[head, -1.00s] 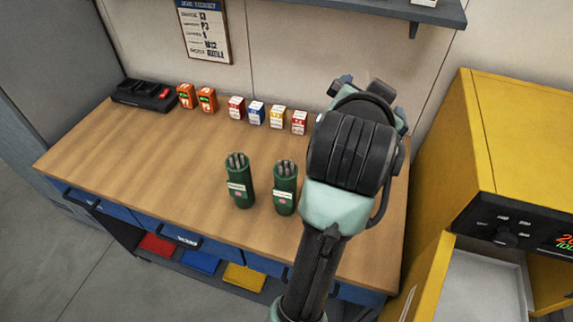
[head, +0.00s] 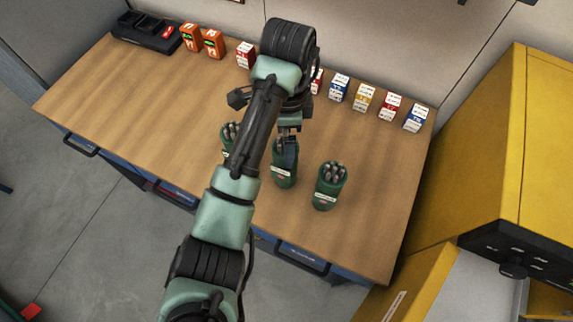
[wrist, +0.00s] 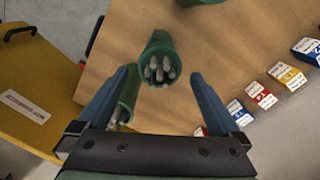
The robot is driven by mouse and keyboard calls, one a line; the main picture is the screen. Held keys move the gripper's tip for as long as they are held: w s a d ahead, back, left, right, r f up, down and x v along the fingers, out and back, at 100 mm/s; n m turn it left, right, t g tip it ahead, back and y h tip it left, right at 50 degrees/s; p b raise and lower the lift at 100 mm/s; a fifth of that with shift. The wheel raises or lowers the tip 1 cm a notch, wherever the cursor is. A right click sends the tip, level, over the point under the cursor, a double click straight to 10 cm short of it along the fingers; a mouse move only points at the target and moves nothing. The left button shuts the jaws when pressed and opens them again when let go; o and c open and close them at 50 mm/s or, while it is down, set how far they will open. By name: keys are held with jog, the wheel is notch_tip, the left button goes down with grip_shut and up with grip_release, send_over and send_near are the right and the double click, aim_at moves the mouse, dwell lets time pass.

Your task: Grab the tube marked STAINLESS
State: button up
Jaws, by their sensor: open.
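In the head view the left tube (head: 228,152) is partly hidden by my arm, the middle tube (head: 284,178) is partly covered by my gripper (head: 289,140), and the right tube (head: 330,187) is clear. Their white labels are too small to read, so I cannot tell which says STAINLESS. In the wrist view my open gripper (wrist: 160,85) has one tube (wrist: 158,60) ahead between its fingers, nothing held. Another tube (wrist: 127,98) shows partly behind the left finger.
Small coloured boxes (head: 365,97) line the back of the bench (head: 150,115). Two orange units (head: 191,37) and a black charger (head: 145,31) stand at the back left. A yellow cabinet (head: 490,150) with an open door is at the right. The bench's left part is clear.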

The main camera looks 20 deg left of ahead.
notch_tip(320, 180, down, 3)
jog(key=shift+s+r, duration=0.1)
jog(key=shift+s+a+f+p, duration=0.1)
jog(key=shift+f+p, duration=0.3)
jog(key=shift+f, duration=0.95)
jog(key=shift+a+f+p, duration=0.1)
jog(key=shift+f+p, duration=0.25)
jog(key=shift+f, duration=0.95)
jog(key=c, duration=1.6)
jog(key=shift+r, duration=0.2)
